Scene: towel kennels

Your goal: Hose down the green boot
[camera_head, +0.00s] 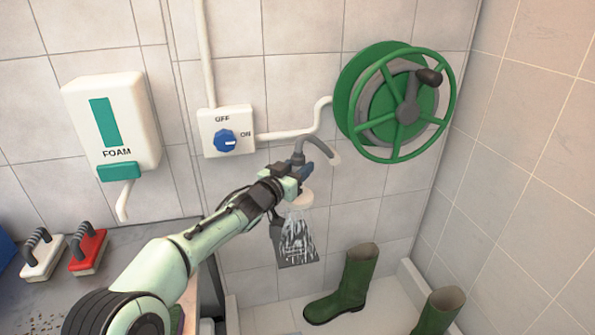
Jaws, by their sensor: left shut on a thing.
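Two green boots stand upright on the pale floor: one boot (347,285) is whole in view, and the other (438,310) is cut off by the bottom edge. My left gripper (300,178) is shut on a grey curved handle (299,151), apparently a sprayer, with a pale round piece (301,199) below it. It is above and left of the nearer boot, not touching it. White streaks (297,235) show below the pale piece in front of a dark grey patch; I cannot tell whether they are water. My right gripper is out of view.
A green hose reel (364,133) with a crank is on the wall. A white switch box (207,143) has a blue knob (225,140) with its mark toward ON. A foam dispenser (139,110) hangs left, above a white brush (42,268) and a red brush (87,262).

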